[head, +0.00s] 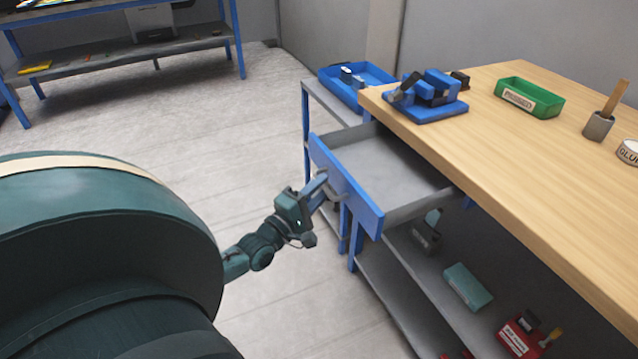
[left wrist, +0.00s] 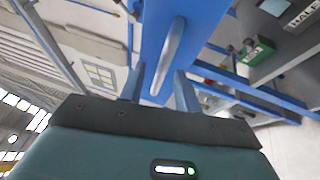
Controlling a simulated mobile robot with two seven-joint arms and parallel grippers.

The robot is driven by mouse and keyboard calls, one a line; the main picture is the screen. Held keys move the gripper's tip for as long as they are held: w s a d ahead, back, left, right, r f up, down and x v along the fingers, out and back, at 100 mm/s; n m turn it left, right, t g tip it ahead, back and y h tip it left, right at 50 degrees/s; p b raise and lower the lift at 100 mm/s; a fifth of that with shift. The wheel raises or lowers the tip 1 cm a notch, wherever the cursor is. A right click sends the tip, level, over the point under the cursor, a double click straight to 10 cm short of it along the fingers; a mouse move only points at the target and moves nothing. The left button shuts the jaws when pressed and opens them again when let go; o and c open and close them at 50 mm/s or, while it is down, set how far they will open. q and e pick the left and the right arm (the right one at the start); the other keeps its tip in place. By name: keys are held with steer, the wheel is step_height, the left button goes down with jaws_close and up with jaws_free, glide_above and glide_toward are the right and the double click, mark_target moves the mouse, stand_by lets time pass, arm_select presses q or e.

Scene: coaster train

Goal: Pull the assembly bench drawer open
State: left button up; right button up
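The assembly bench drawer (head: 378,172) is a grey tray with a blue front (head: 344,185), standing pulled out from under the wooden bench top; its inside looks empty. My left gripper (head: 318,190) is at the outer face of the drawer front, by its handle. In the left wrist view the grey bar handle (left wrist: 172,50) runs up the blue front. The two fingers of my left gripper (left wrist: 160,85) stand apart, with the lower end of the handle between them and a gap visible on the left side. My right gripper is not in view.
On the bench top (head: 545,180) are a blue vise (head: 430,98), a green bin (head: 528,97) and a cup (head: 598,126). A blue tray (head: 355,84) sits on a side stand. A teal box (head: 467,287) lies on the lower shelf. The floor left of the drawer is clear.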

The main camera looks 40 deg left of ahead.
arm_select(q)
steer(key=s+f, duration=0.2)
steer(key=s, duration=1.1)
steer(key=shift+f, duration=0.1)
